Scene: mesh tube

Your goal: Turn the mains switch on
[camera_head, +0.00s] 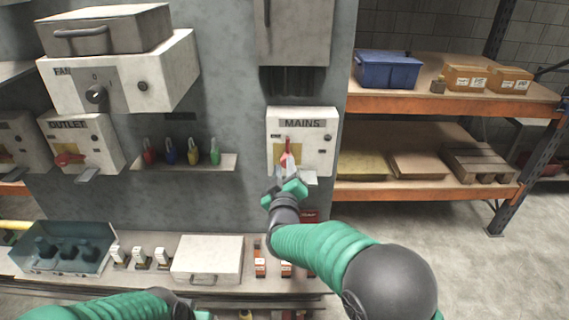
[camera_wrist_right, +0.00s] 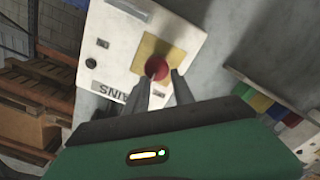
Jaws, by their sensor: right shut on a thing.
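The white mains switch box (camera_head: 318,154), labelled MAINS, is fixed to the grey wall. Its red switch handle (camera_head: 286,158) stands up in front of a yellow plate. My right gripper (camera_head: 287,178) is at the handle and shut on it. In the right wrist view the box (camera_wrist_right: 118,58) appears tilted, and the red handle's round end (camera_wrist_right: 157,68) lies between the fingertips (camera_wrist_right: 157,80). The fingers hide part of the handle. My left arm shows at the bottom left; only a sliver of its gripper (camera_head: 202,315) is in view, so its fingers cannot be judged.
A small shelf with coloured padlocks (camera_head: 183,157) is left of the box. The OUTLET box (camera_head: 88,142) and a larger switch box (camera_head: 140,70) are farther left. A bench (camera_head: 215,288) carries a white case (camera_head: 207,258). An orange rack (camera_head: 440,104) stands right.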

